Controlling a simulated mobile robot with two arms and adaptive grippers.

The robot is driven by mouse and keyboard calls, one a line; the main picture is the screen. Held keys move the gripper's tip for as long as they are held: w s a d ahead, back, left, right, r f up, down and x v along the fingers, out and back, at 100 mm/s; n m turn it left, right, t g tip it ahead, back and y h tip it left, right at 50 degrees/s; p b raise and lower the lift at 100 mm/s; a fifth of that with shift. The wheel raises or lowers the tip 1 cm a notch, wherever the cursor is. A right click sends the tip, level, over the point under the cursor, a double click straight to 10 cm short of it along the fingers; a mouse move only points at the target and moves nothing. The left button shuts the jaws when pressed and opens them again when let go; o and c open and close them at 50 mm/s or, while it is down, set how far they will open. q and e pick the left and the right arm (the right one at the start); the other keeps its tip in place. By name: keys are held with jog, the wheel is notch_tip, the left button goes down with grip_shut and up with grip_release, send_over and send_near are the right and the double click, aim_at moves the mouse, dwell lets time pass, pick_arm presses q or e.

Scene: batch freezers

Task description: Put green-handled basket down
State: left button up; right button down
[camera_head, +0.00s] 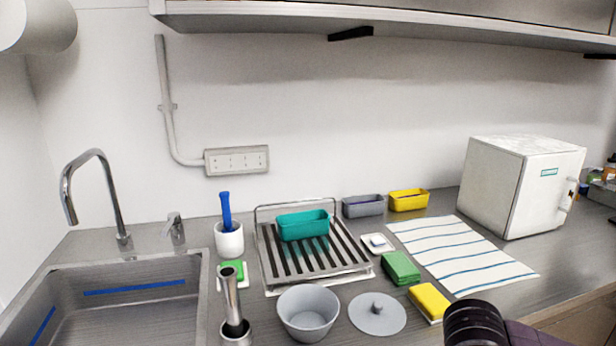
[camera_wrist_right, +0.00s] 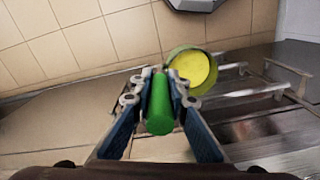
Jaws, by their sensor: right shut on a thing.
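In the right wrist view, my right gripper (camera_wrist_right: 160,98) is shut on a green handle (camera_wrist_right: 160,115), with one blue finger on each side of it. The handle is the part of the green-handled basket that shows clearly. The basket's body is not clearly seen. A round yellow thing with a green rim (camera_wrist_right: 194,69) shows just beyond the right fingertip; I cannot tell whether it joins the handle. In the head view only a dark part of my right arm shows at the bottom right, without gripper or basket. My left gripper is not in view.
The head view shows a counter with a sink (camera_head: 130,300), slatted rack (camera_head: 262,250), teal bin (camera_head: 303,225), grey bowl (camera_head: 308,310), striped cloth (camera_head: 455,250) and white box (camera_head: 520,185). The wrist view shows tiles (camera_wrist_right: 110,35) and metal bars (camera_wrist_right: 255,90) at right.

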jog(key=shift+w+d+r, duration=0.1)
jog(key=shift+w+r, duration=0.05)
jog(key=shift+r, duration=2.3)
